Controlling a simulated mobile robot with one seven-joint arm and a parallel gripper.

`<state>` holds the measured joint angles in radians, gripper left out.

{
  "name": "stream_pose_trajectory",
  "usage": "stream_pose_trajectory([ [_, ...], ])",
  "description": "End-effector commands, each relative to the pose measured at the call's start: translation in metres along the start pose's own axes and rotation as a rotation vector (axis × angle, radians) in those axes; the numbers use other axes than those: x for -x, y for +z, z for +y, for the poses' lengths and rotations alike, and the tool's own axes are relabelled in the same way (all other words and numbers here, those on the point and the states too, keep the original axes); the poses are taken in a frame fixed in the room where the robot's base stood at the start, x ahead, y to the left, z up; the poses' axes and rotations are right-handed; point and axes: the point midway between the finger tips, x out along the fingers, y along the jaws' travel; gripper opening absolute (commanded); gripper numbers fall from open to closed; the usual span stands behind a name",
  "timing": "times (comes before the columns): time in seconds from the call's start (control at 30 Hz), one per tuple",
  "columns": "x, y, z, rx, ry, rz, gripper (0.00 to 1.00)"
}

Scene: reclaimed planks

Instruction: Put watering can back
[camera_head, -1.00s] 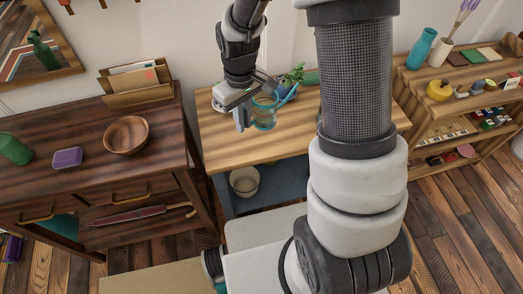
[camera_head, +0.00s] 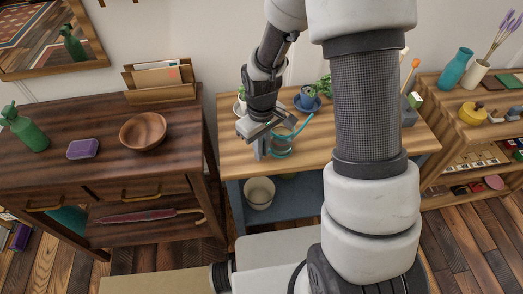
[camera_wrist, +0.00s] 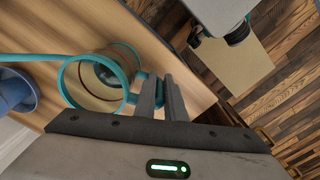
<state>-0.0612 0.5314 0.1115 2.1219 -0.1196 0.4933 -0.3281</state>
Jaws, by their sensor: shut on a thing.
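The watering can (camera_head: 282,148) has a clear body with teal rims and a long thin teal spout pointing up to the right. It is over the front left part of the light wooden table (camera_head: 320,139); I cannot tell if its base touches the top. My gripper (camera_head: 261,152) is at its left side. In the wrist view, the can (camera_wrist: 73,96) shows from above, and my gripper (camera_wrist: 163,88) is shut on its teal handle at the side. The fingers hide part of the handle.
A plant in a blue pot (camera_head: 307,103) stands behind the can, with another plant pot beside my arm. A pale pot (camera_head: 259,194) sits on the blue shelf below. A dark sideboard with a wooden bowl (camera_head: 143,130) is at left; a shelf unit stands at right.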

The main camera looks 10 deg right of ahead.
Motion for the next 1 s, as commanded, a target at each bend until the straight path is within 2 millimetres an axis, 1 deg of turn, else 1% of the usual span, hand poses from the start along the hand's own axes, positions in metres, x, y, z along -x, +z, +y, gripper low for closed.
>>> stream_pose_trajectory([
  [0.23,-0.001,-0.001,0.000,0.000,0.001,0.002,0.00],
  [0.37,-0.005,-0.001,0.000,0.000,0.001,0.001,0.00],
  [0.4,-0.004,0.000,0.000,0.000,0.000,0.001,0.17],
  [0.47,-0.004,0.000,0.000,-0.001,0.000,0.001,0.27],
  [0.5,-0.004,0.000,0.000,-0.001,0.000,0.001,0.29],
  [0.77,-0.002,0.000,0.000,-0.001,0.000,0.001,0.29],
  [0.87,0.005,-0.001,0.000,-0.001,0.001,0.003,0.29],
  [0.97,0.020,-0.001,0.001,-0.002,0.002,0.004,0.29],
  [1.0,0.029,-0.002,0.001,-0.002,0.002,0.006,0.29],
])
